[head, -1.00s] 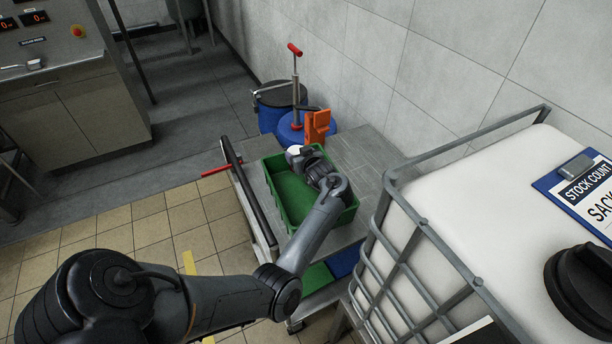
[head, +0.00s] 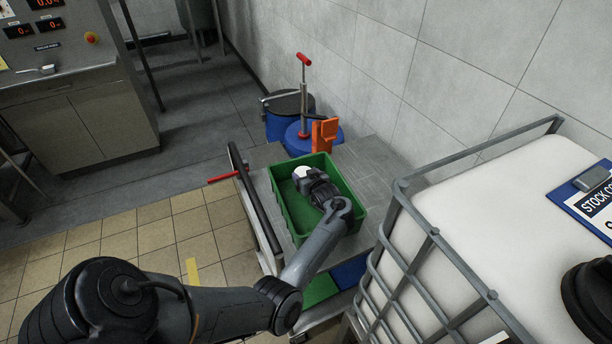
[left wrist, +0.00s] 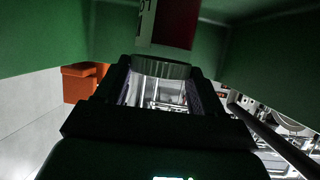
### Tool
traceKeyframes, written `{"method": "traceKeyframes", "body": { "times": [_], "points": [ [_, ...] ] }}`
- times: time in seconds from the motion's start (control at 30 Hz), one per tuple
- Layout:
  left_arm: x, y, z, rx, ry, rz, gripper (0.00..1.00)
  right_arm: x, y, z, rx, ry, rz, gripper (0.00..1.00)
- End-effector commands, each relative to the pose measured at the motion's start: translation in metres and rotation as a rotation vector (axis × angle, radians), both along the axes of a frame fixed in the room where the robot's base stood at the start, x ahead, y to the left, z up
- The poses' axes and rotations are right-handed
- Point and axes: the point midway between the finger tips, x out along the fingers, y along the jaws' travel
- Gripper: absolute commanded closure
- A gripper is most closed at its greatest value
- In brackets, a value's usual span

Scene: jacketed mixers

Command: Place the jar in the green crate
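The green crate (head: 352,191) stands on a grey surface in the middle of the head view. My left gripper (head: 309,181) reaches down inside it, toward its back left part. A white part of the jar (head: 302,171) shows at the fingertips. In the left wrist view the jar (left wrist: 168,25) has a white and dark red label and a shiny end between the fingers of my left gripper (left wrist: 160,88). The fingers appear closed on it. Whether the jar touches the crate floor is hidden. My right gripper is not in view.
A blue drum (head: 332,140) with a red-handled pump and an orange holder (head: 324,134) stands behind the crate. A caged white tank (head: 500,210) is close on the right. A dark rail (head: 255,198) runs along the left. Grey surface lies bare right of the crate.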

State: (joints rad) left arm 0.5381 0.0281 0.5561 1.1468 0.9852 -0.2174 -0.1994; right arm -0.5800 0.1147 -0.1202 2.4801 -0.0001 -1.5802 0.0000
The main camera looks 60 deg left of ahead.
Motion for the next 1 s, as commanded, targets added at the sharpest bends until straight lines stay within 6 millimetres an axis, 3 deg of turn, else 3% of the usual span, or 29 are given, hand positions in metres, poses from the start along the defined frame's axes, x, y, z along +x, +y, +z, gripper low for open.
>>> {"method": "traceKeyframes", "body": {
  "times": [0.03, 0.17, 0.53, 1.0],
  "points": [
    [0.0, 0.0, 0.0, 0.0, 0.0, 0.0, 0.24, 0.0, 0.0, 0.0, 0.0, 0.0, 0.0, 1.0],
    [0.0, 0.0, 0.0, 0.0, 0.0, 0.0, 0.07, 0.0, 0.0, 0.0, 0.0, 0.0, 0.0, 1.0],
    [0.0, -0.001, 0.006, 0.0, -0.001, -0.001, 0.07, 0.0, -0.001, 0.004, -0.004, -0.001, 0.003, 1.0],
    [-0.008, -0.057, 0.028, 0.0, -0.001, -0.001, 0.07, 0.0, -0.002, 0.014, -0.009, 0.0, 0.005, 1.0]
  ]
}}
